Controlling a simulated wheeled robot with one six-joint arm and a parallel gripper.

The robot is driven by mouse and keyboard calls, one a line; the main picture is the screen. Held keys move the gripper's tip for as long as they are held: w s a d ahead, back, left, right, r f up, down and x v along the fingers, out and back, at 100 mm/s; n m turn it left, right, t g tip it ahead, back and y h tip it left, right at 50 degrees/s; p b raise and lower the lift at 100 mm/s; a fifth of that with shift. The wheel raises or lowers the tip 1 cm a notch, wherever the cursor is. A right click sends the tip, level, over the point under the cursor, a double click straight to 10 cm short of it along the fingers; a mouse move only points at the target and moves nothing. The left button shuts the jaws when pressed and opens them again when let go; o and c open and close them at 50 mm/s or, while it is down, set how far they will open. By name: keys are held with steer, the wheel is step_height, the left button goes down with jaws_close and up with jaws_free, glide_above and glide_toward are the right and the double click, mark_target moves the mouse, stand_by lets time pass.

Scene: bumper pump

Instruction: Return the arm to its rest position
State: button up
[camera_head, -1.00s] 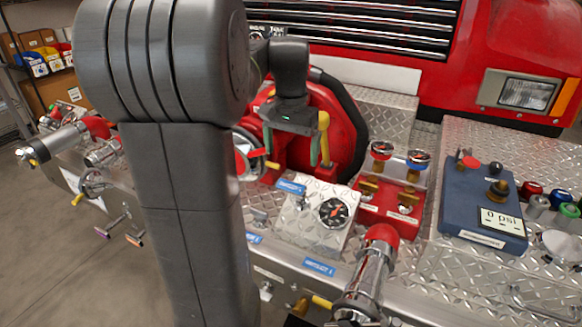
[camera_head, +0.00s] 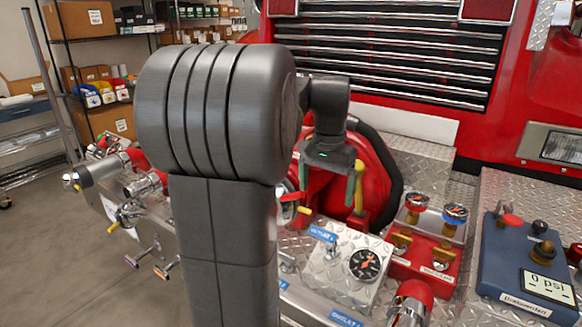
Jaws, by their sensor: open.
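My gripper (camera_head: 328,187) hangs from my arm (camera_head: 222,225) near the middle of the view, with its fingers pointing down. Its two greenish fingers stand apart with nothing between them. It is in front of the red round hose reel (camera_head: 372,185) and above the left end of the pump panel. My arm's upright link and large ribbed joint fill the middle left and hide part of the panel behind them.
A diamond-plate box with a gauge (camera_head: 364,264) stands below and right of my gripper. Red and blue-topped valves (camera_head: 416,203) and a blue control box (camera_head: 528,260) are further right. Chrome outlets (camera_head: 90,174) are at left. Shelves (camera_head: 103,35) stand behind; grey floor (camera_head: 60,250) is open at left.

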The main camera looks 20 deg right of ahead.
mark_target(324, 231)
step_height(324, 231, down, 14)
steer(key=shift+f+b, duration=0.25)
steer(key=shift+b, duration=0.4)
steer(key=shift+w+d+f, duration=0.2)
steer(key=shift+d+f, duration=0.05)
